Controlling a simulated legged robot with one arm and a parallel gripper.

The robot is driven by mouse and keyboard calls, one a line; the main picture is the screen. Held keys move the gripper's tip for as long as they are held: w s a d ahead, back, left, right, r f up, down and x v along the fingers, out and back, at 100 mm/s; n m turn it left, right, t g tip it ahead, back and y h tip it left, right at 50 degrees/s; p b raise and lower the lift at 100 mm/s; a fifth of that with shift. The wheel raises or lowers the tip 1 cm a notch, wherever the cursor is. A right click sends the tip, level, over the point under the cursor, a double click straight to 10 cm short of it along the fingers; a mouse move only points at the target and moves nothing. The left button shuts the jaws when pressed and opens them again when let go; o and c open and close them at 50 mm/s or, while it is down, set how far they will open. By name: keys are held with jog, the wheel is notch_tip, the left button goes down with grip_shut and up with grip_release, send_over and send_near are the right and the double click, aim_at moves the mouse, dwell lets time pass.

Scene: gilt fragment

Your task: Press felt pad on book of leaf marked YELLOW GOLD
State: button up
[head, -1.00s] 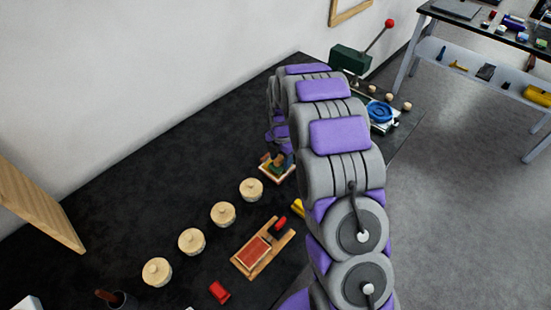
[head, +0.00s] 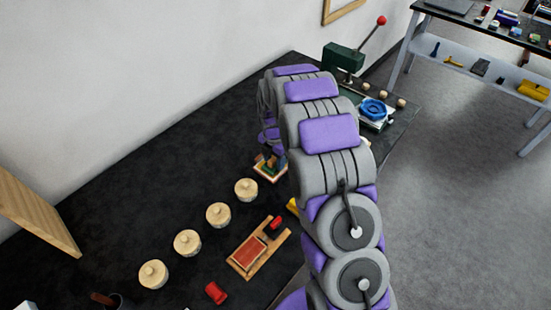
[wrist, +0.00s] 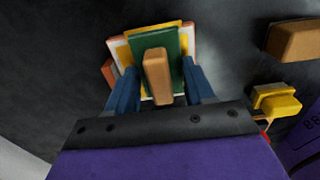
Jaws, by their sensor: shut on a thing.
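My gripper (wrist: 160,72) is shut on the felt pad, a green block (wrist: 176,50) with a wooden handle (wrist: 157,76) between the two blue fingers. Under or just behind the pad lies a book of leaf with a yellow sheet (wrist: 134,39), pale pages and an orange-red cover (wrist: 110,44). Whether the pad touches the sheet cannot be told. No label on the book is readable. In the head view, the book (head: 262,173) shows at the far side of my arm, with the gripper (head: 269,155) above it, partly hidden.
Several cream lidded jars (head: 218,214) stand in a row nearby. A wooden board with a red panel (head: 249,252) and a red spool (head: 215,292) lie in front. A yellow block (wrist: 277,102) is right of the gripper. A green press (head: 343,57) stands at the back.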

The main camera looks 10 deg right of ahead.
jog(key=shift+a, duration=1)
jog(key=shift+d+r+p, duration=0.4)
jog(key=shift+d+r, duration=0.4)
jog(key=shift+r, duration=0.1)
jog(key=shift+d+r, duration=0.1)
jog(key=shift+r, duration=0.55)
jog(key=shift+a+r+p, duration=0.35)
jog(key=shift+a+r, duration=0.05)
jog(key=shift+r, duration=0.2)
jog(key=shift+a+r+p, duration=0.35)
jog(key=shift+r, duration=0.2)
jog(key=shift+d+r, duration=0.25)
jog(key=shift+r, duration=0.35)
jog(key=shift+d+r+p, duration=0.2)
jog(key=shift+d+p, duration=0.1)
jog(key=shift+d, duration=0.1)
jog(key=shift+a, duration=0.5)
